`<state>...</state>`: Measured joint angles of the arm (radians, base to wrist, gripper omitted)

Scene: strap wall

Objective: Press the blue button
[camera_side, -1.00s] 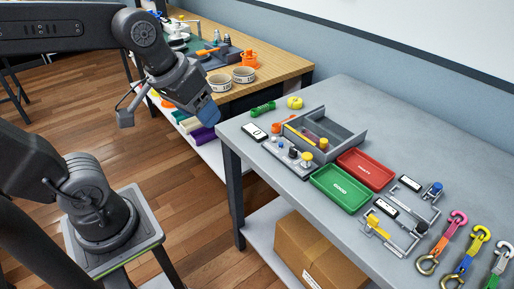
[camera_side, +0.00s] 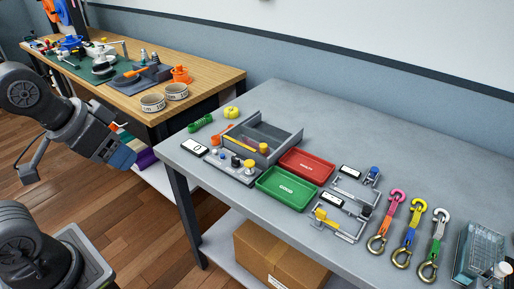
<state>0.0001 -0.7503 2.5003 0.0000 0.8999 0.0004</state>
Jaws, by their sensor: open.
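A round blue cap (camera_side: 374,171) stands on a small grey bracket fixture at the right of the grey table. A grey panel (camera_side: 208,167) at the table's left front carries small knobs, among them a small blue one (camera_side: 221,155), a dark one and a yellow one. I cannot tell which of the blue parts is the button. My gripper (camera_side: 124,158), with a blue end, hangs left of the table's left edge, apart from everything on it. It is open, and I see nothing in it; its fingertips are not clear.
A green tray (camera_side: 286,205) and a red tray (camera_side: 322,176) lie between the panel and the bracket fixtures. A grey divided bin (camera_side: 290,146) stands behind the panel. Strap hooks (camera_side: 410,232) lie at the right. The table's back right is clear.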

